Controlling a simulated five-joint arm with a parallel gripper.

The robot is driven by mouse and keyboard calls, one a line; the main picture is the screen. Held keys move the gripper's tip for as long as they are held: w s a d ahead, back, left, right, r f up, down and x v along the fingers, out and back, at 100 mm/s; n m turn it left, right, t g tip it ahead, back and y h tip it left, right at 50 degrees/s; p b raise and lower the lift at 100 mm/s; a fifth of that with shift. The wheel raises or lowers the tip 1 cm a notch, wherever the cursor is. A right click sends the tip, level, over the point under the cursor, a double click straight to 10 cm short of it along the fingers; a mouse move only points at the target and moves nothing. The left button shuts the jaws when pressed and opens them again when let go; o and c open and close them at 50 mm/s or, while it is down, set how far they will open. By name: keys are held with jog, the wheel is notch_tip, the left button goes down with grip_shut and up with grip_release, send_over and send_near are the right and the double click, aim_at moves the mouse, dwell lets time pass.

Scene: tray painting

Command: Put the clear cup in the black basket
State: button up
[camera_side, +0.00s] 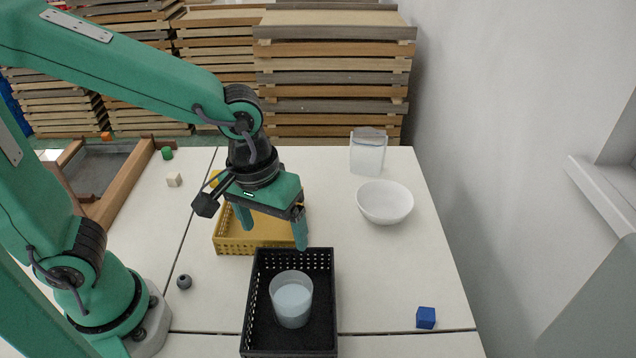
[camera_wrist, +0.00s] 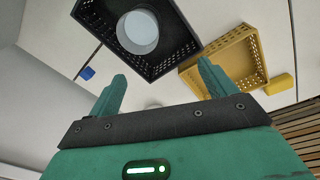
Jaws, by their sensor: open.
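The clear cup (camera_side: 291,300) stands upright inside the black basket (camera_side: 325,262), near its middle. It looks whitish and see-through, and it also shows in the wrist view (camera_wrist: 140,32) inside the black basket (camera_wrist: 100,28). My gripper (camera_side: 272,232) is open and empty, with its fingers apart. It hangs above the yellow basket, behind and above the black basket, clear of the cup. In the wrist view the two green fingers of my gripper (camera_wrist: 160,82) are spread with nothing between them.
A yellow basket (camera_side: 232,247) is behind the black one. A white bowl (camera_side: 385,203) and a clear container (camera_side: 368,152) stand at the back right. A blue cube (camera_side: 426,318) lies at the front right. A dark ball (camera_side: 184,282) lies left of the black basket.

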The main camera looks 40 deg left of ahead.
jog(key=s+a+r+m+t, duration=0.1)
jog(key=a+r+t, duration=0.1)
jog(key=a+r, duration=0.2)
jog(key=s+a+r+m+t, duration=0.2)
jog(key=a+r, duration=0.1)
jog(key=a, duration=0.7)
jog(key=shift+s+a+r+y, duration=0.15)
jog(key=shift+a+r+y, duration=0.15)
jog(key=shift+r, duration=0.1)
